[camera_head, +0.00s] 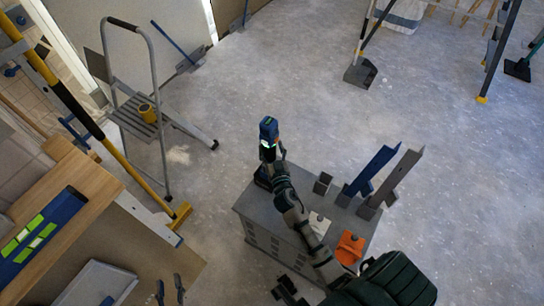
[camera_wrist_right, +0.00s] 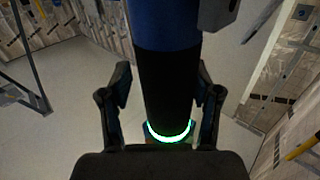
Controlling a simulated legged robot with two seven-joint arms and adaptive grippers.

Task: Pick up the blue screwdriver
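The blue screwdriver (camera_head: 268,130), a drill-shaped power tool, is at the far left corner of the grey cabinet in the head view. In the right wrist view its blue and black body (camera_wrist_right: 167,85) fills the middle, with a green glowing ring low down. My right gripper (camera_wrist_right: 164,75) has one finger close against each side of the black part and looks shut on it. In the head view my right arm hides most of this grip.
The grey cabinet (camera_head: 252,205) carries dark upright brackets (camera_head: 390,178) and an orange item (camera_head: 350,248). A step ladder (camera_head: 150,110) and wooden bench (camera_head: 85,195) stand at left. Open concrete floor lies beyond the cabinet.

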